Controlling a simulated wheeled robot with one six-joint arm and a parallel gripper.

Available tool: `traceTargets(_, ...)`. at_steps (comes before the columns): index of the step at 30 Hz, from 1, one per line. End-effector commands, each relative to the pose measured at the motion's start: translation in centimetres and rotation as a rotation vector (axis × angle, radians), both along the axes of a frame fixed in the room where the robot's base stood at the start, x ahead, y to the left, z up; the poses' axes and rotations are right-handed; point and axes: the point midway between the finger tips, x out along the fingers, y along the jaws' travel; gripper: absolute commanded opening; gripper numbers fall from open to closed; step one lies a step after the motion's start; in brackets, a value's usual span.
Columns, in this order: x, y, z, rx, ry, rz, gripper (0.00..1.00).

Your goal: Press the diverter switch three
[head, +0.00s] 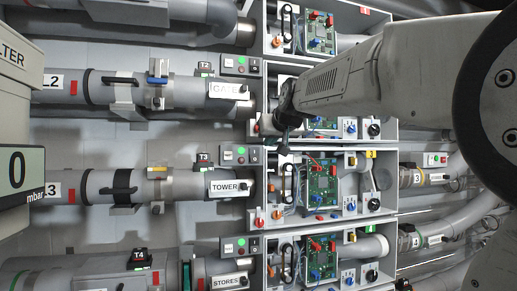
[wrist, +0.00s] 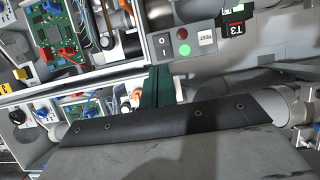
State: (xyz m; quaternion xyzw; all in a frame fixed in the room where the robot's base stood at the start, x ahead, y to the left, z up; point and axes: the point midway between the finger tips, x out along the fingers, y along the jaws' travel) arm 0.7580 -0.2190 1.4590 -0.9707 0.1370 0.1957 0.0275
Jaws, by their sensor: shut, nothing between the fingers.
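No part in view carries a readable "diverter" label, so I cannot tell for sure which is diverter switch three. A grey control box (head: 241,155) beside the T3 label (head: 203,160) has a green lamp and a small button. My gripper (head: 283,149) is shut and empty, right of this box in the head view. In the wrist view, my dark gripper fingers (wrist: 157,86) point towards the cabinet edge below the box.
Open cabinets (head: 392,207) hold green circuit boards (head: 322,180), knobs and wiring. Grey pipes run left, including one with a TOWER plate (head: 230,187). A box with green and red buttons (head: 436,160) stands at right. A display (head: 20,175) reads 0 mbar.

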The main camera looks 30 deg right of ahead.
Motion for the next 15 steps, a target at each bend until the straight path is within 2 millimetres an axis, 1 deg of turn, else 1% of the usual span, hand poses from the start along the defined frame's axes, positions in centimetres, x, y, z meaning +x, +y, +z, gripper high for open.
traceTargets(9,5.8,-1.6,-2.7,0.001,0.004,0.001,0.0)
traceTargets(15,9.2,-2.6,-4.1,0.001,0.003,0.001,0.0)
